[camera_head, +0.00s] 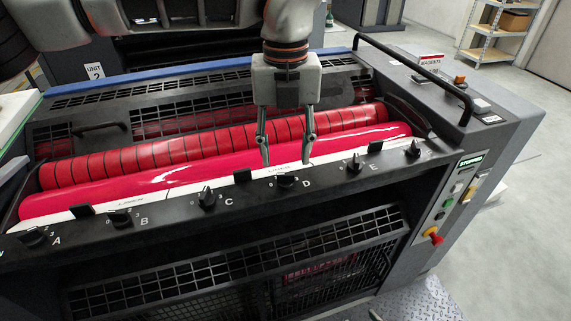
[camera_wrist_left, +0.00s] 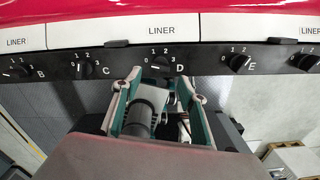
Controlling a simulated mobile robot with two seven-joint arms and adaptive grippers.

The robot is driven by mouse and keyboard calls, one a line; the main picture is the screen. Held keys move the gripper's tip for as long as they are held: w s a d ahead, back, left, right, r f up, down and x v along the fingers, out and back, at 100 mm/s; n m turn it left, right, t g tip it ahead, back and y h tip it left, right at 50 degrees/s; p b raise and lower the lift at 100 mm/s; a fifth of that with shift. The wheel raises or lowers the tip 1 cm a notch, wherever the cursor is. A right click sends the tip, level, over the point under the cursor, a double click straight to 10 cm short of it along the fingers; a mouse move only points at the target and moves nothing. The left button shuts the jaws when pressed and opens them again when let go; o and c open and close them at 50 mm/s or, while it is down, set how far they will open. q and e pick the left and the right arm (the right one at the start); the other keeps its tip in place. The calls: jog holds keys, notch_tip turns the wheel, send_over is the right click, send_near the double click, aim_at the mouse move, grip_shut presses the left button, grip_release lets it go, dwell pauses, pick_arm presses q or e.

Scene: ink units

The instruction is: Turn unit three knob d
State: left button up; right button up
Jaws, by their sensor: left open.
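Knob D (camera_head: 285,181) is a small black knob on the dark front rail, between knobs C and E. It also shows in the wrist view (camera_wrist_left: 161,62), with a scale around it; I cannot tell its pointer's exact setting. My left gripper (camera_head: 286,162) points down with its two fingers apart, above and just behind knob D in the head view. In the wrist view the left gripper's fingers (camera_wrist_left: 160,78) straddle the line of knob D, with nothing held between them. Contact with the knob cannot be made out. My right gripper is not in view.
Knob C (camera_head: 207,197) and knob E (camera_head: 355,163) flank it on the rail. Red rollers (camera_head: 215,150) lie behind a white liner strip. A black handrail (camera_head: 415,67) and a red emergency button (camera_head: 433,235) are at the right. A "UNIT 2" sign (camera_head: 95,72) stands behind.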

aim_at(286, 175)
pick_arm(q)
notch_tip(286, 175, up, 7)
dwell(0.3)
